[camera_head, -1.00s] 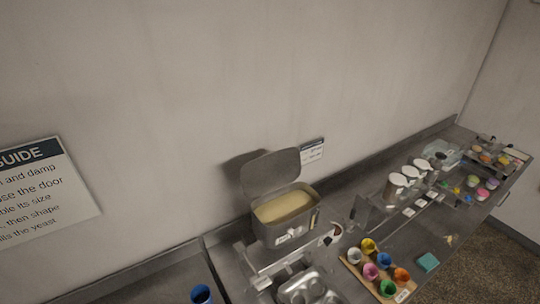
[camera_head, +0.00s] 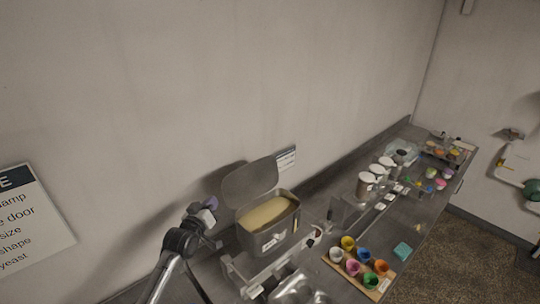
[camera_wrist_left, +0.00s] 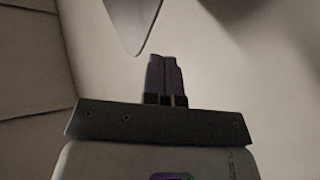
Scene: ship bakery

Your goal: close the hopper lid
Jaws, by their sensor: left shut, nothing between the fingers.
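The hopper (camera_head: 272,236) is a grey metal box on the counter, filled with pale yellow material (camera_head: 266,214). Its lid (camera_head: 250,183) stands open, tilted up and back toward the wall. My left gripper (camera_head: 211,203) is just left of the lid and hopper, apart from them in the head view. In the left wrist view its purple fingers (camera_wrist_left: 165,78) are together and empty. A grey plate corner, likely the lid (camera_wrist_left: 133,22), hangs just beyond the fingertips there. My right gripper is not in view.
In front of the hopper are a metal rail (camera_head: 262,277) and a metal tray (camera_head: 292,290). The wall is close behind the hopper.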

